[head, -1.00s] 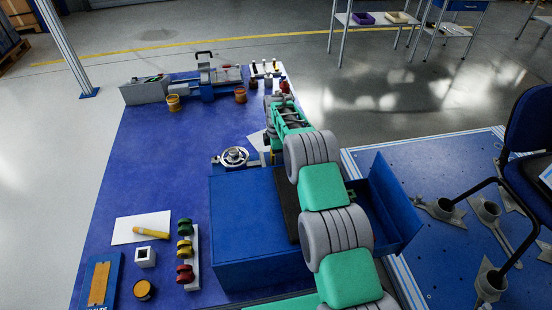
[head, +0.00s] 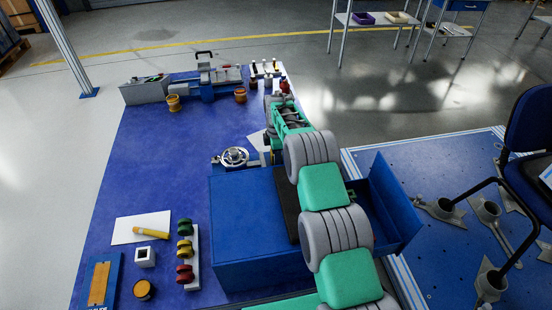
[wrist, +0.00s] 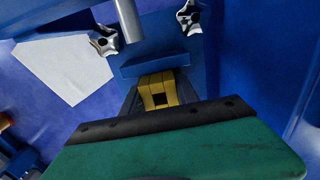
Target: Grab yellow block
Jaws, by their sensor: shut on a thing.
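The yellow block (wrist: 157,84), with a dark square opening, shows in the middle of the wrist view. My gripper (wrist: 158,94) is shut on it, with dark fingers on either side. The block sits close to a blue part (wrist: 155,63) just beyond it; I cannot tell whether they touch. In the head view my arm reaches over the blue box, and I cannot make out the block or the fingertips there.
A handwheel device (head: 234,156) is left of the arm's far end. A rack of coloured spools (head: 186,250) and a white sheet (head: 125,232) lie at front left. The middle-left table is clear.

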